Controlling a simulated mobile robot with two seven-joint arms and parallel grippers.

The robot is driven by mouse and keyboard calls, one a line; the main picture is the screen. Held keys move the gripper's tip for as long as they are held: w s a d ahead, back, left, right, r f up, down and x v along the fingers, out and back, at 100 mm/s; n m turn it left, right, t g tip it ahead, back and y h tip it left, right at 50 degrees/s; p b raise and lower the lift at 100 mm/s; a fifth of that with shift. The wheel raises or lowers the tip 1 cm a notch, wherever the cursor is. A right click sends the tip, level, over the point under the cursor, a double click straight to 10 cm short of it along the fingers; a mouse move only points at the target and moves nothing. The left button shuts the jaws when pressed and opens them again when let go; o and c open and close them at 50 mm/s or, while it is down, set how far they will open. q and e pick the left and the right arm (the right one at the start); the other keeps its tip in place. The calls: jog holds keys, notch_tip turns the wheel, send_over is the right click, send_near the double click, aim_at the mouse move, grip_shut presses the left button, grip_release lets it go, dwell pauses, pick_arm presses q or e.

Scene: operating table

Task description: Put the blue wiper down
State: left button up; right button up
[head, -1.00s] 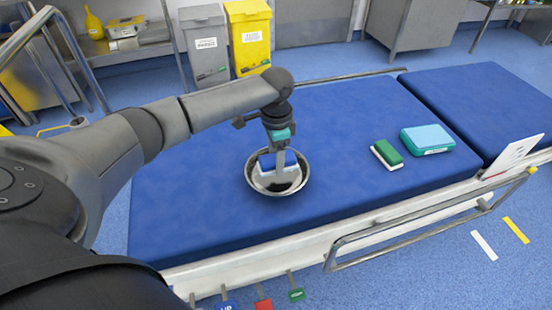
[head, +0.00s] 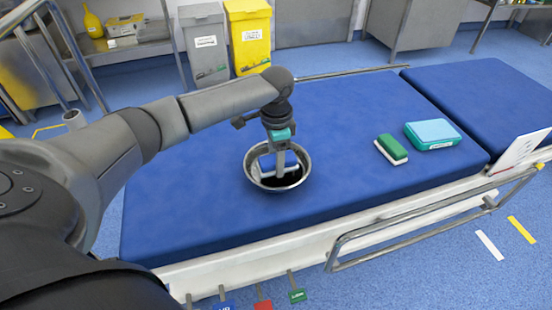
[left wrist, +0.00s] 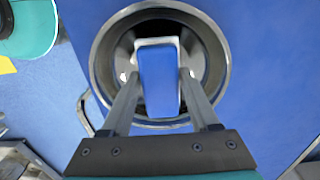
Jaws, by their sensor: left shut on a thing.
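The blue wiper (left wrist: 158,80), a blue block with a white edge, is between the fingers of my left gripper (left wrist: 159,76) in the left wrist view. In the head view my left gripper (head: 280,172) points down into a round metal bowl (head: 306,160) on the blue operating table (head: 200,200). It is shut on the wiper, which is partly hidden by the fingers and the bowl rim. The bowl's rim also shows around the wiper in the left wrist view (left wrist: 99,60). I cannot tell whether the wiper touches the bowl's bottom. My right gripper is out of view.
A green and white sponge (head: 391,149) and a teal box with a light blue top (head: 432,134) lie to the right of the bowl. The table between them and the bowl is clear. A metal side rail (head: 400,225) runs along the near edge.

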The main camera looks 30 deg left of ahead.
pick_arm(q)
jog(key=o, duration=1.5)
jog(key=shift+r, duration=0.1)
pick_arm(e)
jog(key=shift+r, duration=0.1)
pick_arm(q)
notch_tip(320, 180, up, 4)
jog(key=p, duration=0.5)
jog(key=shift+f, duration=0.25)
notch_tip(320, 180, up, 3)
jog(key=p, duration=0.4)
jog(key=shift+r+p, duration=0.15)
jog(key=shift+p, duration=0.25)
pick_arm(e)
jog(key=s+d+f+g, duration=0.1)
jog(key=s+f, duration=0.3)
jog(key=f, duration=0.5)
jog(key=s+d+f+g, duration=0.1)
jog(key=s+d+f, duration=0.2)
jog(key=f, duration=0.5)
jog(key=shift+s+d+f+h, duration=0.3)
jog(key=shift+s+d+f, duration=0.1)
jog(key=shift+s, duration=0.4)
pick_arm(q)
jog(key=shift+s, duration=0.1)
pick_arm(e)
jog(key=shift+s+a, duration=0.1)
